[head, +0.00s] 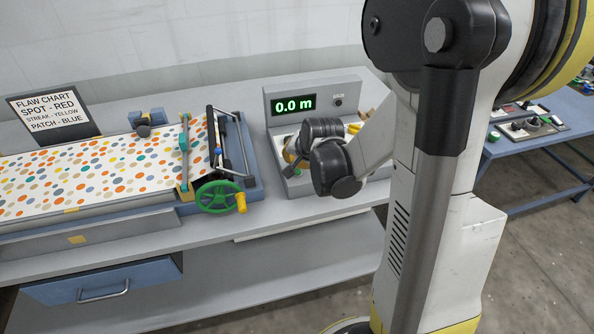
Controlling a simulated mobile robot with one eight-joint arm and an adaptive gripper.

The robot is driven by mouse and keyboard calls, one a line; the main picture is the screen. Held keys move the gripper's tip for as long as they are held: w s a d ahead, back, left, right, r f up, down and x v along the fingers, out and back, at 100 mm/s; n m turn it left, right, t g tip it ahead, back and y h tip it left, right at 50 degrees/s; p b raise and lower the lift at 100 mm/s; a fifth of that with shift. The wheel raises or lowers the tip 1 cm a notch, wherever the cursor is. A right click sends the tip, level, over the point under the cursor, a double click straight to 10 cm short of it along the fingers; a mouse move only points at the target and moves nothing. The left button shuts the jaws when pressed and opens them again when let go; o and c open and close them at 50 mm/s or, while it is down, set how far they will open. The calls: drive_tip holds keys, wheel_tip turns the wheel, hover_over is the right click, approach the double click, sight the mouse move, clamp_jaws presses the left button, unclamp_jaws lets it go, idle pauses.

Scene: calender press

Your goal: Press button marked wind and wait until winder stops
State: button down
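The control box (355,86) stands on the bench right of the patterned web, and its green display (293,106) reads 0.0 m. A small dark knob or button (338,101) sits right of the display. My arm reaches from the right over the sloped lower panel of the box. My dark wrist joints cover most of that panel, and my gripper's fingers cannot be made out there. A bit of green (297,171) shows at the panel's left. No button marked wind is readable. The winder frame (211,145) has a green handwheel (218,197) with a yellow handle.
The spotted web (90,178) lies along the bench at left, with the flaw chart sign (52,110) behind it. A blue drawer (103,281) is below. A blue table (533,140) with another control panel (528,123) stands at right. Bare bench lies in front of the box.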

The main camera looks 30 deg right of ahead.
drive_tip(key=shift+f, duration=0.1)
idle(0.4)
drive_tip(key=shift+f+b, duration=0.35)
drive_tip(key=shift+b, duration=0.15)
drive_tip(key=shift+f+b, duration=0.35)
drive_tip(key=shift+b, duration=0.05)
idle(0.3)
drive_tip(key=shift+r, duration=0.2)
drive_tip(key=shift+r+p, duration=0.6)
wheel_tip(320, 180, up, 5)
drive_tip(key=p, duration=0.4)
drive_tip(key=shift+r, duration=0.1)
idle(0.7)
